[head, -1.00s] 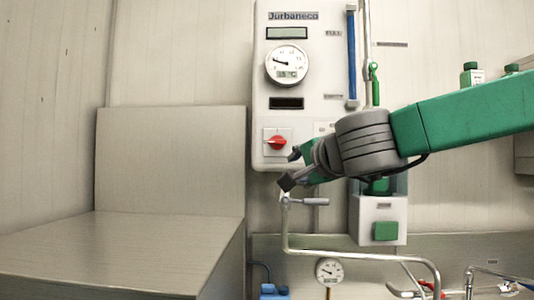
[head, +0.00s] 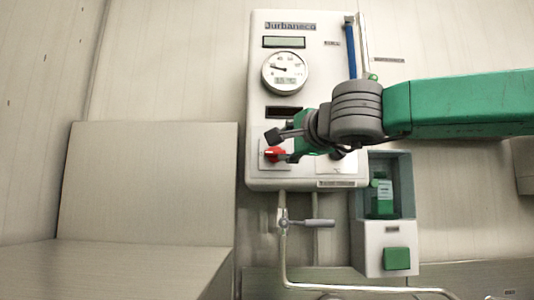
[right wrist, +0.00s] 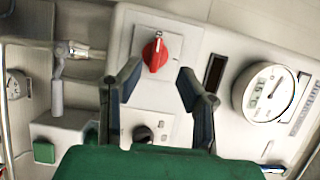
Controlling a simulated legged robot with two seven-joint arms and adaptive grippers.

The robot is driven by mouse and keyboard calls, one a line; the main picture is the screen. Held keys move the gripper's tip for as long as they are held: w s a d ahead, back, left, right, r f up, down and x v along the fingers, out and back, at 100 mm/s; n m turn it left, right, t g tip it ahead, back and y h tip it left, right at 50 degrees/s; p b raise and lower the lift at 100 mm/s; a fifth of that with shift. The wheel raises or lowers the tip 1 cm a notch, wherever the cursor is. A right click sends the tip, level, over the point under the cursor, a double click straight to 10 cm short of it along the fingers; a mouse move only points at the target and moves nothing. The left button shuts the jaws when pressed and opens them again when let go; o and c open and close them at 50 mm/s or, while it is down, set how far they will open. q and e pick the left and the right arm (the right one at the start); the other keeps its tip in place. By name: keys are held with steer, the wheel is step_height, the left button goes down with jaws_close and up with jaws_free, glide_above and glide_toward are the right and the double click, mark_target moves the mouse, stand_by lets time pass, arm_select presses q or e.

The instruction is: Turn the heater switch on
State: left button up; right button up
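The red heater switch (head: 275,154) is a rotary knob on a pale square plate, low on the left side of the white control panel (head: 258,100). It also shows in the right wrist view (right wrist: 155,54), just beyond and between my fingertips. My right gripper (head: 277,145) is at the knob in the head view, its fingers partly overlapping it. In the right wrist view my right gripper (right wrist: 158,72) has its two dark fingers spread apart on either side of the knob, with visible gaps. My left gripper is not in view.
A round gauge (head: 285,73) sits above the knob. A smaller black knob (right wrist: 143,134) is near it on the panel. A pipe with a grey lever valve (head: 318,223) runs below. A box with a green button (head: 397,258) is at lower right. A metal cabinet (head: 150,185) stands left.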

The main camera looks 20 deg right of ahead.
mark_target(270, 152)
steer(key=w+p, duration=0.1)
steer(key=w, duration=0.8)
steer(key=shift+f, duration=0.2)
steer(key=shift+w+a, duration=0.1)
steer(key=shift+a, duration=0.35)
steer(key=shift+d, duration=0.4)
steer(key=c, duration=0.5)
steer(key=shift+w+d+f, duration=0.1)
steer(key=shift+d, duration=0.45)
jaws_close()
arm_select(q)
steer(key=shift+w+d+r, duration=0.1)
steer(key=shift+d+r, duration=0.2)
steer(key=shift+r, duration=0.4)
arm_select(e)
steer(key=shift+a, duration=0.3)
